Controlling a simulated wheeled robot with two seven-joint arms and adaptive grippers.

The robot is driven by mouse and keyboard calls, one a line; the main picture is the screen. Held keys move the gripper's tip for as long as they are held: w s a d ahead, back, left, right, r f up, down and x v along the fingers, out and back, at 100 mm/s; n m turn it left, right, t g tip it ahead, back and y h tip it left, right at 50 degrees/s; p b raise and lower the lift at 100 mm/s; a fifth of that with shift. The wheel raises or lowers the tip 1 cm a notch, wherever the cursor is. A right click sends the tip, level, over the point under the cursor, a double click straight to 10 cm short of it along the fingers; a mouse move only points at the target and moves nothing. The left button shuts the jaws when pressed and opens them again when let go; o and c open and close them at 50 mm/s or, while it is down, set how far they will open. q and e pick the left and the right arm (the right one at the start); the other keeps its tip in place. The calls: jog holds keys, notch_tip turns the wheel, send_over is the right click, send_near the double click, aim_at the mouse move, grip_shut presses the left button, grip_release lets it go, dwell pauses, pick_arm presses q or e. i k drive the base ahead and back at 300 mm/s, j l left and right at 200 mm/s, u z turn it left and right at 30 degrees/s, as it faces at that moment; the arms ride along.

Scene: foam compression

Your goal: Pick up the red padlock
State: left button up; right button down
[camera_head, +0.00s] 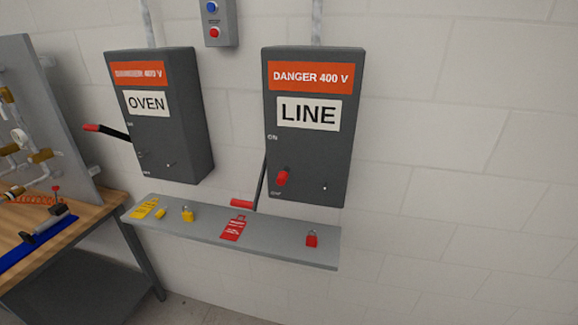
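The red padlock (312,239) stands on the right part of a narrow grey shelf (275,243) under the LINE box. It looks small, with its shackle upward. Neither of my grippers is in the head view, so their state and distance from the padlock are hidden.
A red tag (234,228), yellow padlock (188,214) and yellow tag (145,208) lie along the shelf. The LINE box (309,150) has its red-handled lever (242,204) down, just above the shelf. The OVEN box (180,150) hangs left. A wooden workbench (90,220) stands at far left.

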aim_at(312, 241)
jog(key=i+j+z, duration=0.15)
jog(key=j+z, duration=0.25)
jog(key=j, duration=0.5)
jog(key=j+z, duration=0.45)
jog(key=j, duration=0.4)
jog(key=k+j+z, duration=0.15)
jog(key=j+z, duration=0.25)
jog(key=j, duration=0.5)
